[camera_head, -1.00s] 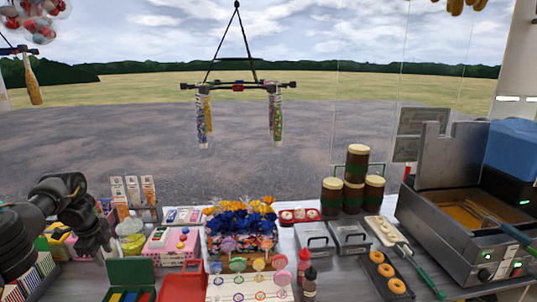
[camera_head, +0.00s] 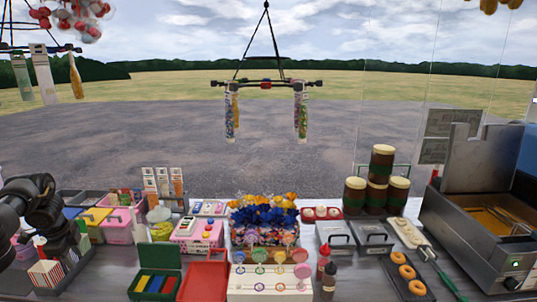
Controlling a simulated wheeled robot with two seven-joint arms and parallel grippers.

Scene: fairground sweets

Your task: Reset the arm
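My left arm comes in at the left edge, and its dark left gripper (camera_head: 62,246) hangs down over the left end of the counter. It is close to the tray of striped bags (camera_head: 46,272), and I cannot tell whether it touches anything. Its fingers are dark and small against the clutter, so whether they are open or shut is unclear. My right gripper is not in view.
A pink box (camera_head: 197,236), a green case (camera_head: 155,284) and a red tray (camera_head: 203,281) stand right of the gripper. A white lollipop stand (camera_head: 270,284) and sauce bottles (camera_head: 328,281) are mid-counter. A fryer (camera_head: 480,235) stands right. Bottles hang from a rack (camera_head: 265,85) above.

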